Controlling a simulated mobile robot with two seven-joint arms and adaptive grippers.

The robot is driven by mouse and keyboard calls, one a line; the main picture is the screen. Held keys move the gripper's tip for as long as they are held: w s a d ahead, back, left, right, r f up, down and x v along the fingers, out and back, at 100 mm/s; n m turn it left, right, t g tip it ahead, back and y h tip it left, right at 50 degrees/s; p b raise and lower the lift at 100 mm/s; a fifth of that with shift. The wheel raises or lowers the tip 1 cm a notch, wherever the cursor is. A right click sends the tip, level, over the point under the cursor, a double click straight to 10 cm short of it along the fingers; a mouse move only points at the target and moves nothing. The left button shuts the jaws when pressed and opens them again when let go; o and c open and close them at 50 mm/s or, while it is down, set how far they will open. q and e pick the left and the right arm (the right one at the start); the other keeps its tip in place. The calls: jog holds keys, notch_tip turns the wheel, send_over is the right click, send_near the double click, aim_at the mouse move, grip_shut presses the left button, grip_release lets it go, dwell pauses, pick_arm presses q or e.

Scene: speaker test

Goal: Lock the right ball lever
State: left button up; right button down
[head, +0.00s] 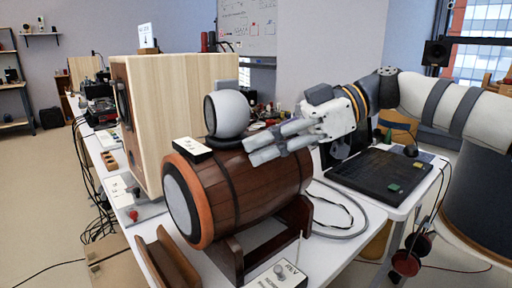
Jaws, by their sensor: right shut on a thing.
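A white ball speaker (229,113) with a dark front sits on a dark ring (226,141) on top of a brown wooden barrel (252,188). The barrel lies on its side with an orange rim and a grey round front. My right gripper (249,150) reaches in from the right, its fingers over the barrel's top, just right of the ball's foot. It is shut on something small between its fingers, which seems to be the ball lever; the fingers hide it. My left gripper is not in view.
A tall wooden box speaker (157,118) stands behind the barrel on the left. A white-topped label block (192,146) lies by the ball. A label box with a knob (281,276) is at the front. A black board (378,174) lies on the right.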

jog(key=shift+w+d+f+n+g+h, duration=0.1)
jog(key=shift+d+n+g+h, duration=0.05)
jog(key=shift+n+g, duration=0.45)
jog(key=shift+w+d+f+n+g+h, duration=0.1)
jog(key=shift+d+n+g+h, duration=0.05)
jog(key=shift+n+g, duration=0.4)
jog(key=shift+d+n+g, duration=0.15)
jog(key=shift+n+g, duration=0.2)
jog(key=shift+g, duration=0.2)
jog(key=c, duration=1.8)
grip_release()
jog(key=shift+c, duration=0.2)
jog(key=shift+r, duration=0.1)
